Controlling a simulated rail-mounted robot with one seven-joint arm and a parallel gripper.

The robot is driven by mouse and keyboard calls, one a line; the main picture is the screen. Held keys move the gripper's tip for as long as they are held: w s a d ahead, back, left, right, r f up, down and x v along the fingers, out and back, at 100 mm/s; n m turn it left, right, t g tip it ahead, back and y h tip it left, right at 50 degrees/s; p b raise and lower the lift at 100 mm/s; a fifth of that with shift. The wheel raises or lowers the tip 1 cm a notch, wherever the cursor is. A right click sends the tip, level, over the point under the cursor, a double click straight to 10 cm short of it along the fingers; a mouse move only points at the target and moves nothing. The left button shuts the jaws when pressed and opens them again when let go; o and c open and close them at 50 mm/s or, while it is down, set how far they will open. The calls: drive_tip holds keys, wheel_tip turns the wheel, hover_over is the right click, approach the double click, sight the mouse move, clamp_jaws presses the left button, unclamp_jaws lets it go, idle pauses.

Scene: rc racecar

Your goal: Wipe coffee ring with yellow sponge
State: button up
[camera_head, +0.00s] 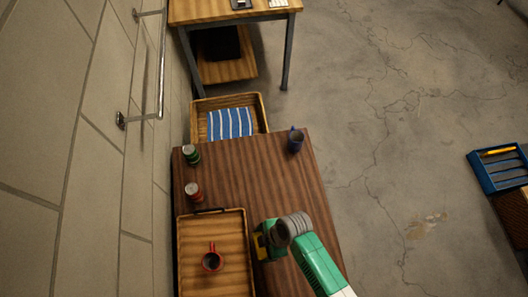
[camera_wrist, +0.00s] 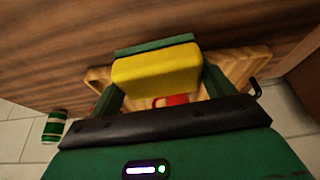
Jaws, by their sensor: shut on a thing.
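My gripper (camera_head: 263,243) is over the brown wooden table (camera_head: 258,170), just right of the wooden tray. It is shut on the yellow sponge (camera_wrist: 157,70), which sits between the two green fingers in the wrist view. A little of the sponge's yellow shows in the head view (camera_head: 260,246). I cannot tell whether the sponge touches the table. I see no coffee ring in either view; my arm and gripper hide part of the tabletop.
A green can (camera_head: 191,155) and a red can (camera_head: 194,192) stand at the table's left edge. A blue mug (camera_head: 295,141) stands at the far right corner. A crate with striped cloth (camera_head: 230,123) lies beyond.

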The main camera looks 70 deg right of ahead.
drive_tip(key=shift+r+p, duration=0.95)
drive_tip(key=shift+r, duration=0.45)
drive_tip(key=w+a+r+m+p, duration=0.1)
drive_tip(key=w+a+r+m, duration=0.1)
drive_tip(key=w+a+r, duration=0.3)
drive_tip(key=w+a+r+m+h+p, duration=0.1)
drive_tip(key=w+a+r+m+p, duration=0.1)
drive_tip(key=w+a+r, duration=0.3)
drive_tip(key=w+a+r+m+h+p, duration=0.1)
drive_tip(key=w+a+r, duration=0.4)
drive_tip(key=w+r, duration=0.7)
wheel_tip(320, 180, up, 3)
drive_tip(key=shift+a+r+m+t+p, duration=0.1)
drive_tip(key=shift+a+m+t+p, duration=0.25)
drive_tip(key=shift+m+p, duration=0.4)
drive_tip(key=shift+d, duration=0.1)
